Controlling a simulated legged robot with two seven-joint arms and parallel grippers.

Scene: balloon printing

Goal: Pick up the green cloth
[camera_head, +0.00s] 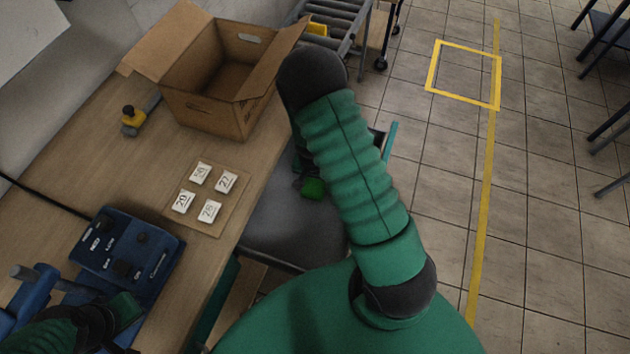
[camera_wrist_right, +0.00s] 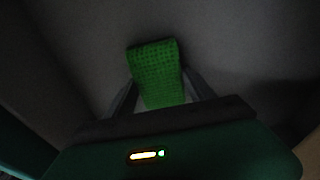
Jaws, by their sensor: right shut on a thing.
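The green cloth (camera_wrist_right: 157,75) shows in the right wrist view as a bright, textured folded piece between the two fingers of my right gripper (camera_wrist_right: 163,88). The gripper is shut on it. In the head view a small part of the green cloth (camera_head: 313,188) shows left of my right forearm, over the dark chair seat (camera_head: 290,230). My right gripper is mostly hidden behind the forearm there. I cannot tell whether the cloth touches the seat. My left gripper (camera_head: 122,312) is at the bottom left, beside the blue machine (camera_head: 128,250); its fingers are not clear.
An open cardboard box (camera_head: 212,110) stands on the wooden table (camera_head: 90,165). A yellow-and-black tool (camera_head: 132,120) lies left of it. A board with several white numbered tiles (camera_head: 203,193) lies near the table edge. A roller conveyor (camera_head: 338,20) is behind. Tiled floor is open at right.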

